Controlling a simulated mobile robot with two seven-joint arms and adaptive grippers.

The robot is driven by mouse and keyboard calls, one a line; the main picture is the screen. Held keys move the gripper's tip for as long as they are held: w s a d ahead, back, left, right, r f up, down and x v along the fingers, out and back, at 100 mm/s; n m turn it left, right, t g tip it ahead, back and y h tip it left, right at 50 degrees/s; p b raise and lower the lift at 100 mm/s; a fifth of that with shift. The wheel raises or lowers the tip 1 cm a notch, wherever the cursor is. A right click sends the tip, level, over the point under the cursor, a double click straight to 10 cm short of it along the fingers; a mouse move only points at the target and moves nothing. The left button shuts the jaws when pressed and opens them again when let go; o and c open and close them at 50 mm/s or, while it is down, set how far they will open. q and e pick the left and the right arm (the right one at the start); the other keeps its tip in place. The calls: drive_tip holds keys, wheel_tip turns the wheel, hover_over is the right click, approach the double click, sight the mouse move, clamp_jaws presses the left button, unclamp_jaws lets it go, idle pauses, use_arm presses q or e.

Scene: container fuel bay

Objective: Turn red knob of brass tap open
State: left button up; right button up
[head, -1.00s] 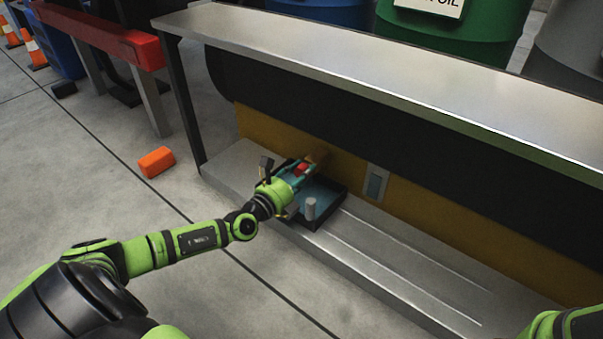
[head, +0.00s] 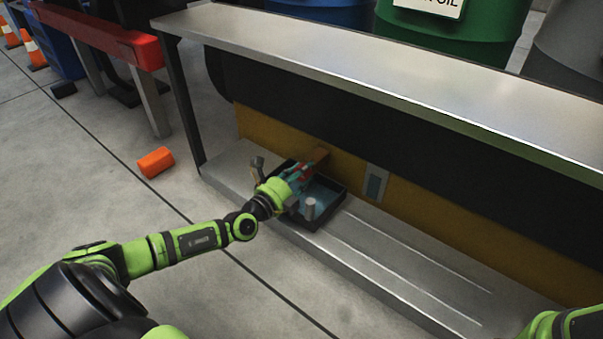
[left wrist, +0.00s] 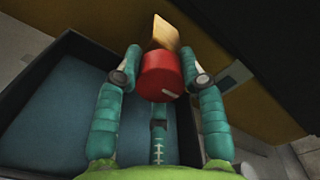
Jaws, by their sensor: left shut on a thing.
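The red knob (left wrist: 162,74) sits between the two fingers of my left gripper (left wrist: 160,78) in the left wrist view. A pale line on its face slants slightly. The gripper is shut on the knob, one finger on each side. In the head view, my left gripper (head: 301,173) reaches over a dark tray, and the brass tap (head: 319,155) shows just past its fingertips. The knob is mostly hidden there. Only a green part of my right arm shows at the lower right, without its gripper.
The dark tray (head: 331,208) with a blue-grey inside lies under the tap on a metal ledge (head: 400,262). A grey post stands at the tray's front. A metal shelf (head: 390,85) overhangs the unit.

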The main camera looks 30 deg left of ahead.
use_arm(q)
drive_tip(key=shift+w+a+r, duration=0.1)
drive_tip(key=shift+a+r, duration=0.2)
drive_tip(key=o, duration=1.1)
drive_tip(key=shift+o, duration=0.2)
drive_tip(key=shift+f, duration=0.1)
drive_tip(key=shift+d+f, duration=0.1)
drive_tip(key=shift+s, duration=0.3)
drive_tip(key=s, duration=1.1)
drive_tip(key=shift+s+a, duration=0.25)
drive_tip(key=shift+a, duration=0.2)
